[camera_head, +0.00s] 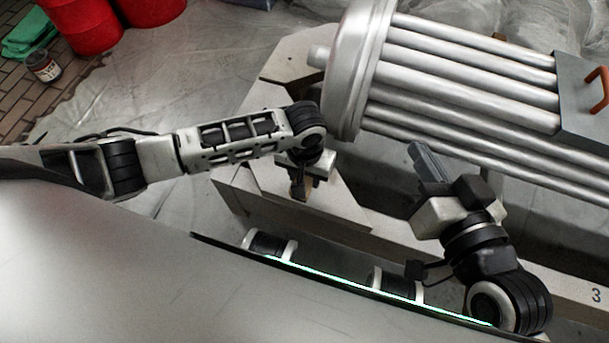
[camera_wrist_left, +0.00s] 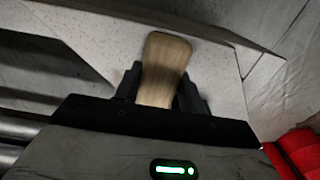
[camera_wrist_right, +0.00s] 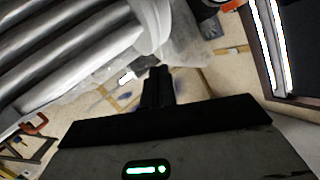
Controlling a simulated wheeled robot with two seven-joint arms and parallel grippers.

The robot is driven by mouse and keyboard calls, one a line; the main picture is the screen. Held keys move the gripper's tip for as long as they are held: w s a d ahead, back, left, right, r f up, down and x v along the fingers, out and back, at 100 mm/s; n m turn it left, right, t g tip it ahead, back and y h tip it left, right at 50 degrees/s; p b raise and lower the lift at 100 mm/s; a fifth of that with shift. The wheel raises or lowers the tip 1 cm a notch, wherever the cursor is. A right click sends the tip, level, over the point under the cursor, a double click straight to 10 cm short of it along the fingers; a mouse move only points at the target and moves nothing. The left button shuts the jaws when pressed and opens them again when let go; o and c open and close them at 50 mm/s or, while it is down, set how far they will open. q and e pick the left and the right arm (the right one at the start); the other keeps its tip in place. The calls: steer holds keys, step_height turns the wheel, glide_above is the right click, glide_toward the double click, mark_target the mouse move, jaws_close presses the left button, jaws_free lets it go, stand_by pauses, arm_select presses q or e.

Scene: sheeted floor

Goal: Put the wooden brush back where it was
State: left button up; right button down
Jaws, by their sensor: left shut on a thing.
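The wooden brush shows in the left wrist view as a pale brown wooden piece (camera_wrist_left: 165,65) between the fingers of my left gripper (camera_wrist_left: 160,90). My left gripper is shut on it. In the head view my left gripper (camera_head: 299,188) points down over the pale speckled block, beside the end of the metal cylinder; a small brown part of the brush shows at its tips. The rest of the brush is hidden, and I cannot tell whether it touches the block. My right gripper (camera_head: 427,162) is shut and empty, beside the metal tubes; its fingers are together in the right wrist view (camera_wrist_right: 158,88).
A large metal tube bundle (camera_head: 465,80) with a round end flange (camera_head: 355,70) lies across the right. The pale block (camera_head: 335,207) supports it. Red drums (camera_head: 85,25), a green cloth (camera_head: 28,35) and a small can (camera_head: 43,68) stand far left. Plastic sheeting (camera_head: 215,60) covers the floor.

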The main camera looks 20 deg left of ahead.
arm_select(q)
steer(key=o, duration=0.9)
steer(key=shift+f, duration=0.15)
